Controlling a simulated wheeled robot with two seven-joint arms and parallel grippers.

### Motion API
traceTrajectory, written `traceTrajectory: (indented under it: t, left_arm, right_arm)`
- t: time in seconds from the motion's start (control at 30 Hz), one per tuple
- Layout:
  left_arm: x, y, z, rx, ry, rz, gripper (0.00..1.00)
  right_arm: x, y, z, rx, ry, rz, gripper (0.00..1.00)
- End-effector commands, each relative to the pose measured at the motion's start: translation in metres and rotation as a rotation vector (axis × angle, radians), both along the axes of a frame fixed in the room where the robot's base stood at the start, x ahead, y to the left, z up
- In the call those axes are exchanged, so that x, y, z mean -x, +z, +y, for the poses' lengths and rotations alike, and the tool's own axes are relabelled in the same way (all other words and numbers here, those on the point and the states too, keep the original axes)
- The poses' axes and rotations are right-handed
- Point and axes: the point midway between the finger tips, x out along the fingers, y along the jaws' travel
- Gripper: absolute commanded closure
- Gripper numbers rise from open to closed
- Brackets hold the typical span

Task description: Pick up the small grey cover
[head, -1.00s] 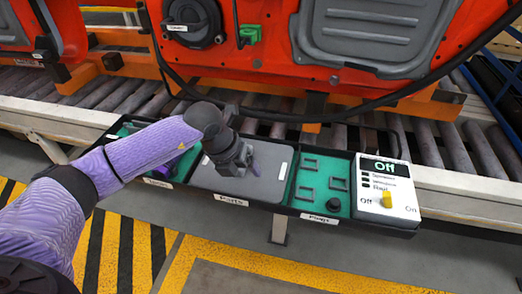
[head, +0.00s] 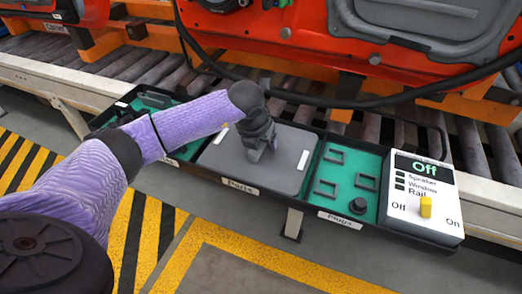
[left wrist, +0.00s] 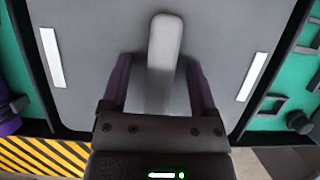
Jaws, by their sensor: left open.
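The small grey cover (head: 285,171) lies flat over the middle compartment, labelled "Parts", of a long black tray. In the left wrist view the cover (left wrist: 90,70) has a white strip at each side and a raised grey bar handle (left wrist: 164,45) in its middle. My left gripper (head: 258,155) is over the cover's middle in the head view. In the left wrist view its two purple fingers (left wrist: 159,70) are open, one on each side of the handle, with gaps visible. The head view hides the fingertips and most of the handle. My right gripper is not in view.
Right of the cover is a green "Plugs" compartment (head: 325,199) with dark frames and a round knob. Beyond it stands a white panel (head: 412,211) reading "Off" with a yellow switch. A black cable and red doors (head: 300,45) hang behind, above a roller conveyor.

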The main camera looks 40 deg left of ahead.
Motion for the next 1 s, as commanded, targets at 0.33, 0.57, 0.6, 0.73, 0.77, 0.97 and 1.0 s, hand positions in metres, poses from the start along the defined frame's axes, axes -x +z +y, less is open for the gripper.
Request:
traceTrajectory:
  t: [0.33,0.57,0.6,0.73,0.77,0.97,1.0]
  left_arm:
    - [0.0003,-0.0014,-0.0001,0.001,0.0,0.001,0.43]
    - [0.0004,-0.0016,-0.0001,0.001,0.0,0.001,0.91]
    - [0.0004,-0.0016,-0.0002,0.001,0.0,0.001,1.0]
    - [0.0005,-0.0017,-0.0001,0.001,0.0,0.001,1.0]
    - [0.0005,-0.0017,-0.0001,0.001,0.0,0.001,1.0]
    - [0.0005,-0.0018,-0.0001,0.001,0.0,0.002,1.0]
    - [0.0005,-0.0018,-0.0002,0.001,0.0,0.002,1.0]
  right_arm:
    - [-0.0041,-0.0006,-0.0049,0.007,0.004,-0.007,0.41]
    - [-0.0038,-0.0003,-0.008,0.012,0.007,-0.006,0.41]
    - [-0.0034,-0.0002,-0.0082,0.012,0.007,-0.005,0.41]
    - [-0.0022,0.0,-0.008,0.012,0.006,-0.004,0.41]
    - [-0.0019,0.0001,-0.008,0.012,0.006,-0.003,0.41]
    - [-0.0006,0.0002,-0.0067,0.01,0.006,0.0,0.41]
    - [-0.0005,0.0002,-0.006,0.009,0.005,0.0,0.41]
